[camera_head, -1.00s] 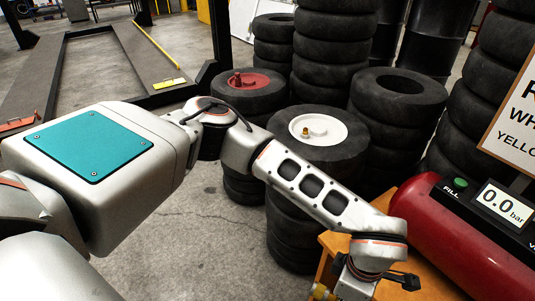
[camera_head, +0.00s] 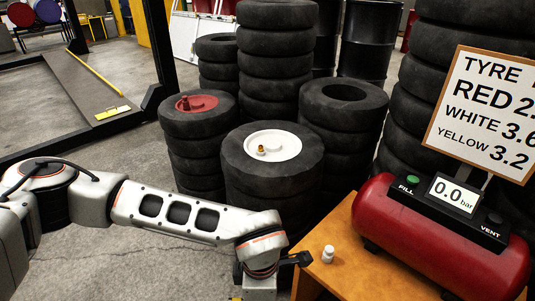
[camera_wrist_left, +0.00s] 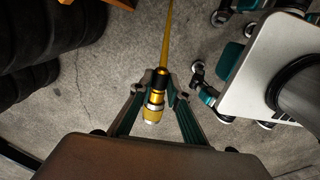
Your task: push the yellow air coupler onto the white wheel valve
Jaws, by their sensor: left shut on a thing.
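The white wheel (camera_head: 284,139) lies flat on top of a black tyre stack in the middle of the head view. Its small brass valve (camera_head: 261,149) stands near the hub. My left gripper (camera_wrist_left: 156,84) is shut on the yellow air coupler (camera_wrist_left: 154,110), a brass-yellow cylinder with a black collar, in the left wrist view. A yellow hose runs from it to the top edge, with floor below. In the head view my left wrist is low, in front of the white wheel's stack, and the fingers are cut off by the bottom edge. My right gripper is not in view.
A red wheel (camera_head: 195,105) tops a tyre stack left of the white one. A red air tank (camera_head: 455,243) with a 0.0 bar display sits on an orange bench (camera_head: 345,236) at right, beside a small white cap (camera_head: 328,253). A pressure sign (camera_head: 480,110) stands behind.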

